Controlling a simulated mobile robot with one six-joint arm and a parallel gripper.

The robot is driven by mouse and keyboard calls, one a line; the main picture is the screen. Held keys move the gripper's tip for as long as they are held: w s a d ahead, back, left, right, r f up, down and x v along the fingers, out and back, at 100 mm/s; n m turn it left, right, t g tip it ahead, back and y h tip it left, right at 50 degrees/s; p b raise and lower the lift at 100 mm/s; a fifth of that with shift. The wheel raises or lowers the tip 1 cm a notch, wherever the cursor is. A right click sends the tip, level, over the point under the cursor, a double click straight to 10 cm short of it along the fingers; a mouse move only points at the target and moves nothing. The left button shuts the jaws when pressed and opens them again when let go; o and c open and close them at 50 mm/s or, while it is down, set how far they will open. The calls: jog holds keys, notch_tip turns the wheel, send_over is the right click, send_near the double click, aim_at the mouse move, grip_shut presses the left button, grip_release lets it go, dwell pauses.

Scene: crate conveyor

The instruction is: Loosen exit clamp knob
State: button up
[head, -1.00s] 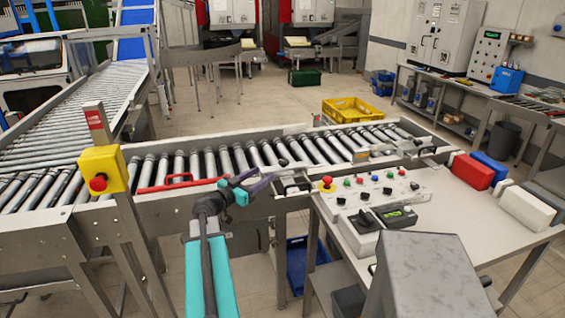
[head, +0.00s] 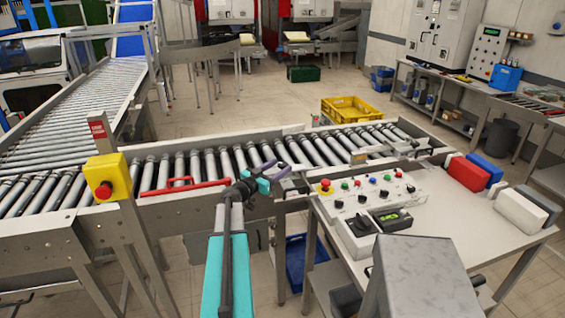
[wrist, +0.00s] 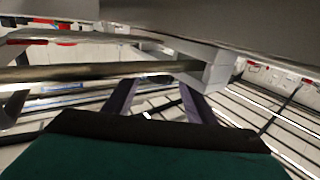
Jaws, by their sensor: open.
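My gripper (head: 276,170) is at the conveyor's near side rail, close to the left end of the control table. Its purple fingers are apart, and they also show apart in the wrist view (wrist: 160,88). A grey bar (wrist: 90,72) with a pale square block (wrist: 212,66) at its right end crosses just beyond the fingertips there. Nothing is clearly held between the fingers. I cannot pick out the exit clamp knob for certain; a small metal bracket (head: 292,184) sits on the rail just right of my gripper.
The roller conveyor (head: 205,193) runs behind my gripper, with a red handle (head: 168,187) on its near side. A control panel with buttons (head: 368,190) stands to the right. A yellow emergency-stop box (head: 106,180) is on a post at left. A yellow crate (head: 350,110) lies beyond.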

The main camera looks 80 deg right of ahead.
aim_at(282, 167)
jog(key=shift+p+x, duration=0.5)
jog(key=shift+x, duration=1)
jog(key=c, duration=1)
jog(key=shift+c, duration=0.2)
jog(key=shift+f+b, duration=0.15)
jog(key=shift+b, duration=1)
jog(key=n+t+h+b, duration=0.1)
jog(key=t+b, duration=0.3)
jog(key=b, duration=0.4)
jog(key=shift+s+n+h+b, duration=0.15)
jog(key=shift+n+h+b, duration=0.25)
jog(key=shift+n, duration=0.5)
jog(key=shift+n+t+b, duration=0.5)
jog(key=shift+t+b, duration=0.1)
jog(key=shift+b, duration=0.65)
jog(key=shift+r+n+t+h+b, duration=0.2)
jog(key=shift+n+t+h+b, duration=0.1)
jog(key=shift+t+b, duration=0.3)
